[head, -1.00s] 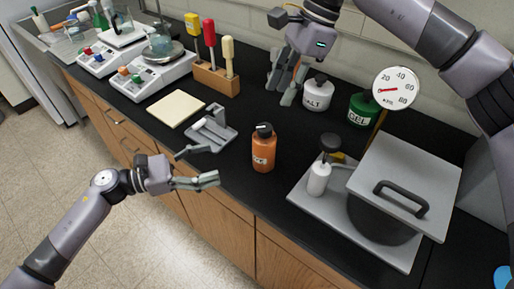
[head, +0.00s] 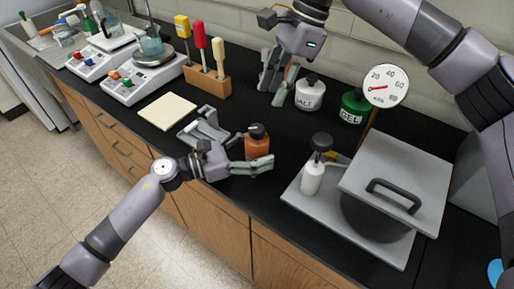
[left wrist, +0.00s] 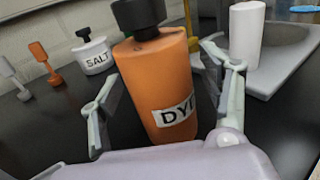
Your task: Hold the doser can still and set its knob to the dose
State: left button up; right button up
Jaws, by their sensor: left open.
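The orange can (head: 257,142) with a black knob on top stands upright on the black bench. In the left wrist view the can (left wrist: 158,85) shows a label beginning "DY", and its black knob (left wrist: 138,14) is cut by the top edge. My left gripper (head: 257,150) is open, with one finger on each side of the can. In the left wrist view its fingers seem apart from the can's sides. My right gripper (head: 273,92) hangs above the bench behind the can, left of the salt jar; its finger gap is unclear.
A white salt jar (head: 310,93) and a green gel jar (head: 354,107) stand at the back beside a round dial (head: 385,86). A white bottle (head: 312,178) and lidded pot (head: 395,185) stand right. A grey fixture (head: 203,125) and pale pad (head: 168,110) lie left.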

aim_at(257, 127)
pick_arm(q)
jog(key=shift+c, duration=0.6)
jog(key=c, duration=1.2)
pick_arm(e)
jog(key=shift+o, duration=0.3)
pick_arm(q)
jog(key=shift+c, duration=0.2)
pick_arm(e)
jog(key=shift+o, duration=0.6)
jog(key=shift+a+r, duration=0.1)
jog(key=shift+a, duration=0.1)
pick_arm(q)
jog(key=shift+a, duration=0.1)
pick_arm(e)
jog(key=shift+o, duration=1)
jog(key=a+r+n+h, duration=0.1)
jog(key=s+a+r+n+t+h, duration=0.1)
jog(key=a+n+h, duration=0.1)
jog(key=shift+a+r+n, duration=0.25)
jog(key=shift+n, duration=0.05)
pick_arm(q)
jog(key=shift+a, duration=0.1)
pick_arm(e)
jog(key=shift+h, duration=0.4)
notch_tip(257, 127, down, 12)
jog(key=shift+r, duration=0.15)
grip_shut()
